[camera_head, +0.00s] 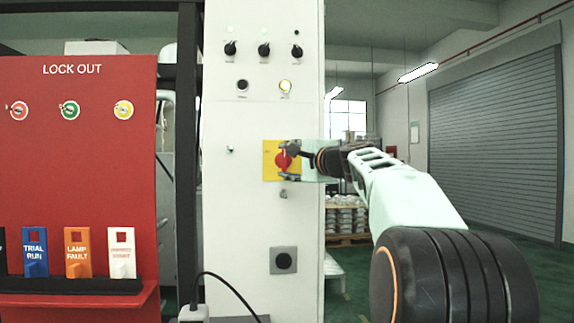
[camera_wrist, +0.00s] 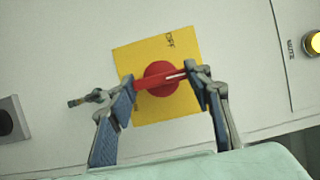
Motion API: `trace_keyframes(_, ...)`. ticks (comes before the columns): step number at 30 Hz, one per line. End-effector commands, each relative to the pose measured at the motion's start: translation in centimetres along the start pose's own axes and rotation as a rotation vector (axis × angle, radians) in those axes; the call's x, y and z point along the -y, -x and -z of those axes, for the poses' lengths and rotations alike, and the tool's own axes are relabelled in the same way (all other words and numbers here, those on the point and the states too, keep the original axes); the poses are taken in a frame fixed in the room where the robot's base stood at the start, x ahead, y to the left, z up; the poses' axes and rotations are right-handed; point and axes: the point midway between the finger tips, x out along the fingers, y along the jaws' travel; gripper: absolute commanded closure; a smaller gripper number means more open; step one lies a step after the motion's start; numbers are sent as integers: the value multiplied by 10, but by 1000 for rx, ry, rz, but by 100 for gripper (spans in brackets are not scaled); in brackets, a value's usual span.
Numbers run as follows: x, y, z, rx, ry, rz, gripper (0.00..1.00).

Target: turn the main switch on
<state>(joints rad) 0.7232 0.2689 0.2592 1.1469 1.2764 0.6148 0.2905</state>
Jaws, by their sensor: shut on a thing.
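The main switch is a red rotary knob (camera_head: 283,160) on a square yellow plate (camera_head: 268,174) on the white cabinet front. In the wrist view, the red knob (camera_wrist: 158,90) has a raised red handle bar between my fingers, with a white mark near its right end. The yellow plate (camera_wrist: 145,52) bears the word OFF at its upper right; other lettering at lower left is mostly hidden by a finger. My gripper (camera_wrist: 160,79) is shut on the handle bar, one finger at each end. In the head view, my gripper (camera_head: 291,153) reaches in from the right and partly covers the switch.
The cabinet (camera_head: 240,200) carries several black selector knobs above, a lit yellow lamp (camera_head: 285,86) and a dark round fitting (camera_head: 283,260) below. A red lockout board (camera_head: 80,170) with tags stands left. A small metal part (camera_wrist: 88,100) sits beside the plate, close to my left finger.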

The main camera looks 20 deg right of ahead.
Motion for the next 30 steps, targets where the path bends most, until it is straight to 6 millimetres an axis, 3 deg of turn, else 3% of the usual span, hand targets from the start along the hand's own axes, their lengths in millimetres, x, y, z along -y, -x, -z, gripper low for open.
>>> trace_keyframes(9, 0, 0, 0, -1, -3, 1, 78)
trace_keyframes(10, 0, 0, 0, -1, -3, 1, 53)
trace_keyframes(15, 0, 0, 0, -1, -2, 1, 36)
trace_keyframes(25, 0, 3, 0, -1, -1, 0, 36)
trace_keyframes(30, 1, 21, 1, -3, 0, 0, 36)
